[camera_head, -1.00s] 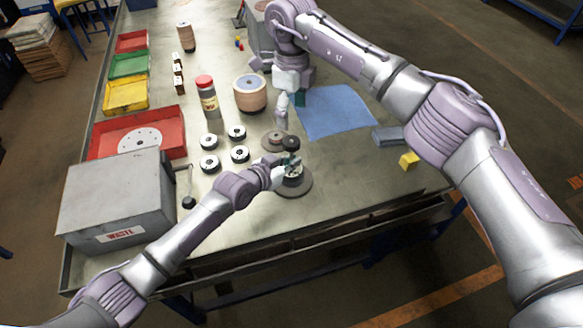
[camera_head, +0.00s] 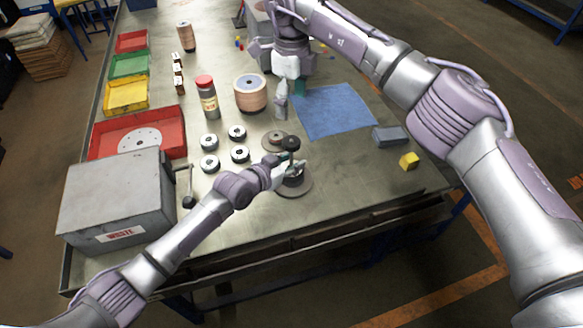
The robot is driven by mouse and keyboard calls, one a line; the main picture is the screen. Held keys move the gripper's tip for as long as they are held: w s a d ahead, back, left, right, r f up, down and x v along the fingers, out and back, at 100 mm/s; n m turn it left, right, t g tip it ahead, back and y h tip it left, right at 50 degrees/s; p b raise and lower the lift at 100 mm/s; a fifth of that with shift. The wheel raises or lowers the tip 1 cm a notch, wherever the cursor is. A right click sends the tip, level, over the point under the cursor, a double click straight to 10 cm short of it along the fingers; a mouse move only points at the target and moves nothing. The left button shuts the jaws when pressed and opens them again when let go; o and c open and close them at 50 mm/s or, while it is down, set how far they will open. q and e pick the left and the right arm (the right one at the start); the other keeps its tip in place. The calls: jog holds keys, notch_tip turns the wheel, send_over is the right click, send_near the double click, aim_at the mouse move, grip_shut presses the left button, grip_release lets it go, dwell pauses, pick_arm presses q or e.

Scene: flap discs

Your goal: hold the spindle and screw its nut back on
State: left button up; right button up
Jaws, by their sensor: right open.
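The spindle (camera_head: 302,183) stands upright on a round grey base near the front of the bench. A dark round knob-like piece (camera_head: 291,143) shows at its top; I cannot tell whether this is the nut. My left gripper (camera_head: 291,168) is at the spindle's middle, with its fingers around it, and looks shut on it. A brownish disc with a dark centre (camera_head: 272,139) lies just behind the spindle, partly hidden. My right gripper (camera_head: 288,100) is open, pointing down behind the spindle and apart from it, with nothing visible in it.
Several small black-and-white rolls (camera_head: 209,142) stand left of the spindle. A disc stack (camera_head: 250,94), a red-capped jar (camera_head: 207,98) and a blue cloth (camera_head: 335,112) lie behind. A grey waste box (camera_head: 115,200) is at left. A grey block (camera_head: 390,136) and yellow block (camera_head: 409,160) are at right.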

pick_arm(q)
jog(key=v, duration=1.2)
jog(key=shift+f, duration=0.1)
